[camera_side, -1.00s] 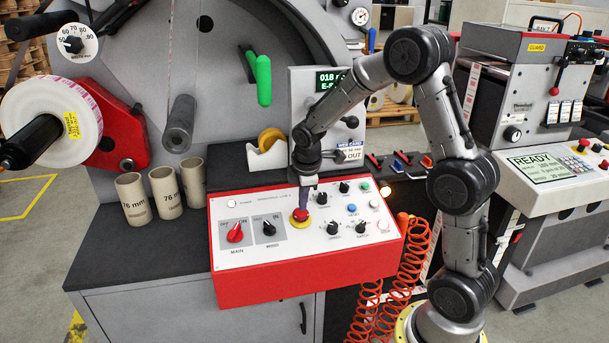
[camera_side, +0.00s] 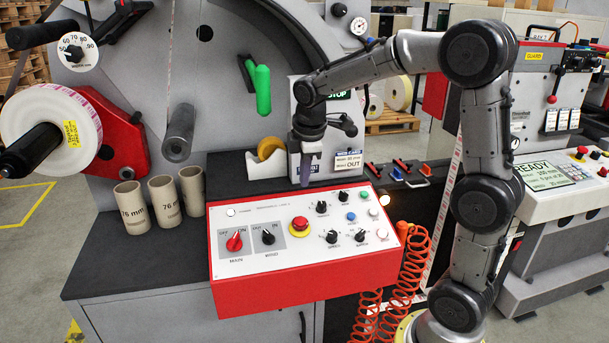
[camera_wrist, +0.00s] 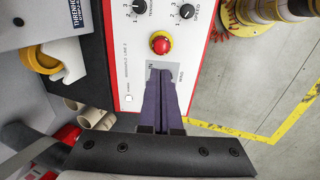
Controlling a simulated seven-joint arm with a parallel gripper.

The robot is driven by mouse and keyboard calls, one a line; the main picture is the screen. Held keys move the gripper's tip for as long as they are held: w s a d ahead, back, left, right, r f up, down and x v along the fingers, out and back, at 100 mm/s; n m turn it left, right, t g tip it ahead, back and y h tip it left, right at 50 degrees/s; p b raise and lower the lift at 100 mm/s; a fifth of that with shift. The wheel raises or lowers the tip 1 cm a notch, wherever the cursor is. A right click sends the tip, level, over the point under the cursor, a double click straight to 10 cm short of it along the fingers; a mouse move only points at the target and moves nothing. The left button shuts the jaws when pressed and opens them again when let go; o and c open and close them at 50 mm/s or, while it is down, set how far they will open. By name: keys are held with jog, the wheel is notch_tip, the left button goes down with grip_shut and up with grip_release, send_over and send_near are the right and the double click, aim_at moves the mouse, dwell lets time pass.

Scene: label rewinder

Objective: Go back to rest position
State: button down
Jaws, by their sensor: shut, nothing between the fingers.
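My gripper (camera_side: 305,182) is shut and empty, pointing down above the back edge of the red control box (camera_side: 300,281). In the wrist view its shut fingers (camera_wrist: 164,78) cover part of the panel. The red emergency stop button (camera_side: 300,224) on its yellow ring sits in the middle of the panel, clear of the fingertips, and also shows in the wrist view (camera_wrist: 160,44). The red main knob (camera_side: 234,243) and the black wind knob (camera_side: 268,238) are to its left. My arm is bent, with its upper part raised and reaching left.
A tape dispenser (camera_side: 262,172) stands behind the panel, left of my gripper. Several cardboard cores (camera_side: 163,200) stand on the dark bench (camera_side: 120,262). A grey machine face with a green handle (camera_side: 263,92) is behind. A coiled red hose (camera_side: 408,270) hangs at the box's right.

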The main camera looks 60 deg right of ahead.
jog(key=shift+a, duration=0.1)
jog(key=s+a+r+t, duration=0.3)
jog(key=s+a+r, duration=0.4)
jog(key=s+r, duration=0.1)
jog(key=s+a+f+m+y, duration=0.1)
jog(key=s+a+f+m, duration=0.2)
jog(key=s, duration=0.3)
jog(key=s+a+f+m+y, duration=0.1)
jog(key=s+a+f+m, duration=0.2)
jog(key=s+m, duration=0.3)
jog(key=shift+s, duration=0.65)
jog(key=c, duration=1.5)
grip_release()
jog(key=shift+c, duration=0.2)
